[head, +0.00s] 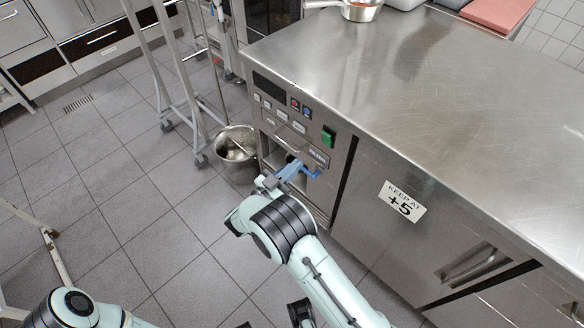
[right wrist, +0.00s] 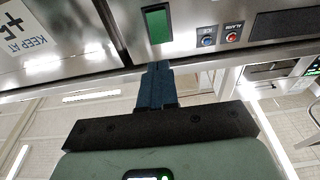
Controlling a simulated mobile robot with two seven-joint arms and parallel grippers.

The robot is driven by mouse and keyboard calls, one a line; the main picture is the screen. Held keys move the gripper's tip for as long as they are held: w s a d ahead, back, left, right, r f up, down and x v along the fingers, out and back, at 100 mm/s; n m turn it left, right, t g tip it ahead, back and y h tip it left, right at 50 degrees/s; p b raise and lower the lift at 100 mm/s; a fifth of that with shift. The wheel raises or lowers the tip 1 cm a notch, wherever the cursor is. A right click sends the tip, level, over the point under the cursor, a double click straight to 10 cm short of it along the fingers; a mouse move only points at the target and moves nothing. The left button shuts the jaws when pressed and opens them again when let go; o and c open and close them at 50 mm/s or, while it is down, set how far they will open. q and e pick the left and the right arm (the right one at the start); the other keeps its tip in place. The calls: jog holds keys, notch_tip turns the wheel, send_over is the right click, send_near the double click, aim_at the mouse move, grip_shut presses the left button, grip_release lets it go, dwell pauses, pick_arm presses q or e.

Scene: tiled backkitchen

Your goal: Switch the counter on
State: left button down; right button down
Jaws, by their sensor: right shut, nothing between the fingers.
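The steel counter (head: 440,75) has a control panel on its front end. A green rectangular switch (head: 328,136) sits at the panel's right; it also shows in the right wrist view (right wrist: 157,24). I cannot tell whether it is lit. My right gripper (head: 304,170) is shut and empty, just below the switch in the head view. In the right wrist view its blue fingertips (right wrist: 157,66) point toward the panel's edge below the switch; whether they touch is unclear. Part of my left arm shows at bottom left; its gripper is out of view.
Beside the switch are a blue button (head: 295,103) and a red button (head: 306,111). A metal bucket (head: 236,160) stands on the tiled floor, by a rack. A pan (head: 361,10) sits on the counter's far edge. A "KEEP AT +5" label (head: 403,201) is on a door.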

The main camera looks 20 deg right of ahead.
aim_at(326, 137)
jog(key=x, duration=1)
jog(key=shift+w+d+b, duration=0.1)
jog(key=shift+d+b, duration=0.05)
jog(key=shift+b, duration=0.15)
pick_arm(q)
jog(key=shift+w+a+f, duration=0.2)
jog(key=shift+w+f, duration=0.15)
jog(key=shift+w, duration=0.1)
